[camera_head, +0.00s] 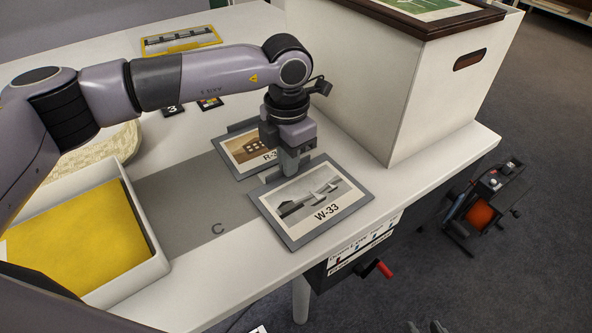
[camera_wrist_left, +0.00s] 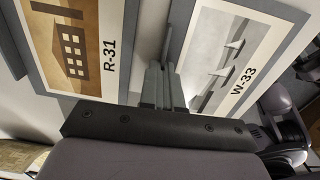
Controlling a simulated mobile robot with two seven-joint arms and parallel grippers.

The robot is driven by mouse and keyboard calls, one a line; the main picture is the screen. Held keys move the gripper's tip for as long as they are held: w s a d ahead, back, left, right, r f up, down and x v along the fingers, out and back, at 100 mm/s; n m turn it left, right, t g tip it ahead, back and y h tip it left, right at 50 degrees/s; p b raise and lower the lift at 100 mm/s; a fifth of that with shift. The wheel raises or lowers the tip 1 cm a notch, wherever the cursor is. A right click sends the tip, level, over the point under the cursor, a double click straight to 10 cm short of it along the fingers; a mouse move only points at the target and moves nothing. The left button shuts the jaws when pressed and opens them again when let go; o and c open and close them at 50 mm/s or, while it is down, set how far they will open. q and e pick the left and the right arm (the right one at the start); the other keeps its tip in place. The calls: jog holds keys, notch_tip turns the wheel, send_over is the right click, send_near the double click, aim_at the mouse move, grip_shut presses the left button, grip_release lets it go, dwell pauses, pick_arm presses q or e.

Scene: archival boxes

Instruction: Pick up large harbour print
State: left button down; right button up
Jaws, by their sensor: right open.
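The large harbour print, marked W-33 (camera_head: 312,200), is a grey-mounted picture of boats on water. It lies on the white table near the front edge. It also shows in the left wrist view (camera_wrist_left: 222,65). My left gripper (camera_head: 289,172) points down at its back edge, with its narrow fingers close together on the grey border. The fingers (camera_wrist_left: 163,85) hide the contact point in the left wrist view. My right gripper (camera_head: 427,327) shows only as dark open tips at the bottom edge.
A print marked R-31 (camera_head: 246,150) with a building lies just behind W-33. A large white box (camera_head: 350,75) stands to the right. An open tray with a yellow base (camera_head: 150,262) is at left. The grey area marked C (camera_head: 180,215) is bare.

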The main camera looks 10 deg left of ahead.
pick_arm(q)
notch_tip(320, 180, up, 20)
jog(key=p, duration=0.2)
pick_arm(e)
notch_tip(320, 180, up, 2)
pick_arm(q)
jog(key=shift+a, duration=0.1)
